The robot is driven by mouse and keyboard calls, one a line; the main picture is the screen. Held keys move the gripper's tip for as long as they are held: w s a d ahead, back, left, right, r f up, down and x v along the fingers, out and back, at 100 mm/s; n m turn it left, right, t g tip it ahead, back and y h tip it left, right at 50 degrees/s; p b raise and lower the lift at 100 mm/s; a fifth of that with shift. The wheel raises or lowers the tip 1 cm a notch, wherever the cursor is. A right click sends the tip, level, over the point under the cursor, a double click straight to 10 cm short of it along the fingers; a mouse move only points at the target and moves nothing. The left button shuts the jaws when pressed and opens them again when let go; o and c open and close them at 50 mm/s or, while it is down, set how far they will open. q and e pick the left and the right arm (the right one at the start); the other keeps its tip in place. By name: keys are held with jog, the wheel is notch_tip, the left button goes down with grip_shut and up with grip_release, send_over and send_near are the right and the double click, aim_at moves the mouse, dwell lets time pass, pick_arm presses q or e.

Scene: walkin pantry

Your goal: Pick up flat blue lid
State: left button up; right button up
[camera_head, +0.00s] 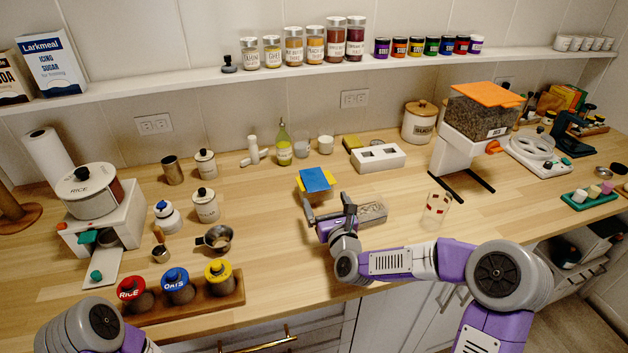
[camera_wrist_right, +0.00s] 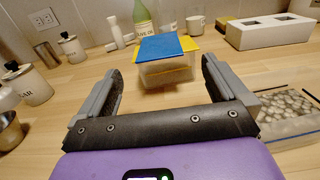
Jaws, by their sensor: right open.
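The flat blue lid (camera_head: 317,179) lies on top of a clear box, over a yellow piece that shows along its edges. In the right wrist view the blue lid (camera_wrist_right: 165,47) is straight ahead and the clear box (camera_wrist_right: 165,73) is below it. My right gripper (camera_head: 328,207) is open and empty, on the near side of the box. In the right wrist view its two fingers (camera_wrist_right: 161,80) are spread, with the box beyond and between them. Only part of my left arm shows at the lower left; its gripper is out of view.
A flat clear-topped box of pebble-like pieces (camera_head: 372,213) lies right of my right gripper. A glass with red marks (camera_head: 436,210) stands farther right. A white block with two openings (camera_head: 377,158) and a green-tinted bottle (camera_head: 284,148) stand behind.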

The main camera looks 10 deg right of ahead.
aim_at(314, 180)
jog(key=shift+w+a+b, duration=0.15)
jog(key=shift+w+b, duration=0.15)
jog(key=shift+w, duration=2)
jog(key=c, duration=1.1)
